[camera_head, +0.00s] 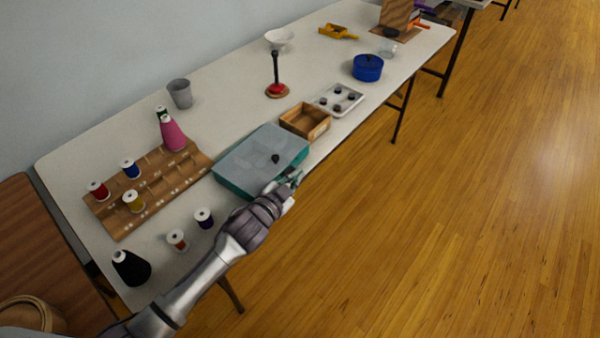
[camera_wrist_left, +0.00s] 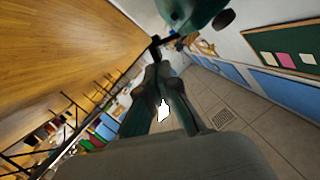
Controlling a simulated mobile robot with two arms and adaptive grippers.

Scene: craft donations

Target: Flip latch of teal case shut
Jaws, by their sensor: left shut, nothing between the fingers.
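The teal case (camera_head: 240,158) lies on the white table near its front edge, with its greyish lid down and a small dark knob (camera_head: 275,158) on top. My left gripper (camera_head: 296,177) is at the front right side of the case, shut and empty, with its fingertips close to the case wall. I cannot tell whether they touch it. The latch is not clearly visible; the gripper may cover it. In the left wrist view the shut fingers (camera_wrist_left: 162,72) point up the picture, and a teal part, probably the case (camera_wrist_left: 190,10), shows just beyond them. My right gripper is not in view.
A wooden box (camera_head: 306,121) stands right behind the case, with a muffin tray (camera_head: 337,98) beyond. A wooden spool rack (camera_head: 150,188) is left of the case. Loose spools (camera_head: 204,218) and a black cone (camera_head: 130,267) stand near my left arm. Open floor lies right.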

